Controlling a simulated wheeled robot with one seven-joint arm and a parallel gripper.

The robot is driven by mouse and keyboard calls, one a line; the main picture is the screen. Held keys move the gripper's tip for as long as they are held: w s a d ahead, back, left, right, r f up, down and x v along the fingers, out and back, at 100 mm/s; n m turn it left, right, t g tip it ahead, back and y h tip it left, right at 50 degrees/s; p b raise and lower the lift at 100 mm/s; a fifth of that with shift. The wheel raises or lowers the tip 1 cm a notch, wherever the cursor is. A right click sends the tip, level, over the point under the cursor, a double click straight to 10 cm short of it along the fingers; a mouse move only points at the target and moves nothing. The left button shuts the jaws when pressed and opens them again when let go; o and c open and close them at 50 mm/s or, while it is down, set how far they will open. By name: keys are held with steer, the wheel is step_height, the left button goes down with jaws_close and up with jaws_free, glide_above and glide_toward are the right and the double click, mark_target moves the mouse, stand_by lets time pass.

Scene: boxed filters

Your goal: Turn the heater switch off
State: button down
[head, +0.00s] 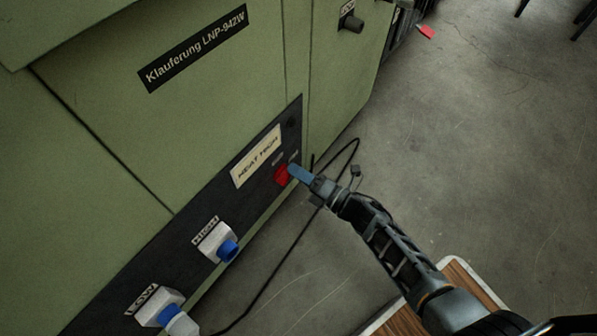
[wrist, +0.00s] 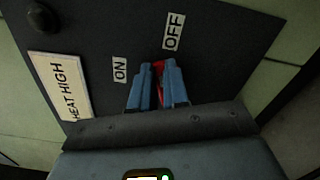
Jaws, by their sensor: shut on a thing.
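The heater switch is red; in the head view the red switch (head: 282,176) sits on the dark panel of the green machine, right of the "HEAT HIGH" label (head: 256,157). In the wrist view, the red switch (wrist: 158,67) shows between the blue fingers, mostly hidden by them. The ON label (wrist: 119,70) is to its left and the OFF label (wrist: 173,32) is above and to its right. My gripper (head: 296,173) is at the panel, and in the wrist view its fingers (wrist: 159,78) are shut on the switch. I cannot tell which way the switch is tilted.
A black cable (head: 275,262) lies on the floor beside the machine. A wood-topped surface (head: 456,275) is under my arm. The grey floor to the right is largely open.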

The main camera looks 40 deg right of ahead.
steer(key=shift+f+m, duration=0.25)
steer(key=shift+m, duration=0.7)
steer(key=shift+f+m, duration=0.2)
steer(key=shift+m, duration=0.75)
steer(key=c, duration=1.1)
jaws_free()
steer(key=shift+p+v, duration=0.8)
steer(key=shift+v, duration=3.05)
